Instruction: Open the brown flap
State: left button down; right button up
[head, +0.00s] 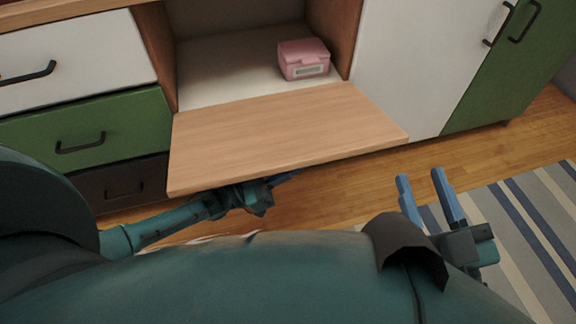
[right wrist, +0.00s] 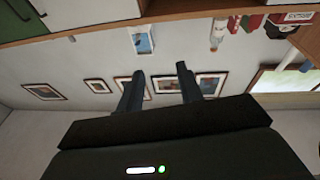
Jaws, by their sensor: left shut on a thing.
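The brown flap (head: 280,135) is folded down and lies about level, sticking out from the front of the cabinet. The compartment behind it (head: 225,75) is open to view. My left gripper (head: 283,180) is under the flap's front edge, shut on the flap; its fingertips and the exact spot they hold are mostly hidden beneath the board. My right gripper (head: 420,177) is open and empty, to the right of the flap and apart from it. Its two fingers also show spread in the right wrist view (right wrist: 160,72).
A pink box (head: 302,60) sits inside the compartment at the right. White, green and dark drawers (head: 80,130) with black handles are at left. White and green doors (head: 425,60) are at right. Wooden floor (head: 350,185) and a striped rug (head: 525,215) lie in front.

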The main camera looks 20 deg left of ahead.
pick_arm(q)
jog(key=shift+w+a+r, duration=0.1)
jog(key=shift+r, duration=0.65)
jog(key=c, duration=1.5)
grip_release()
jog(key=shift+a, duration=0.15)
jog(key=v, duration=1.3)
jog(key=shift+f, duration=0.1)
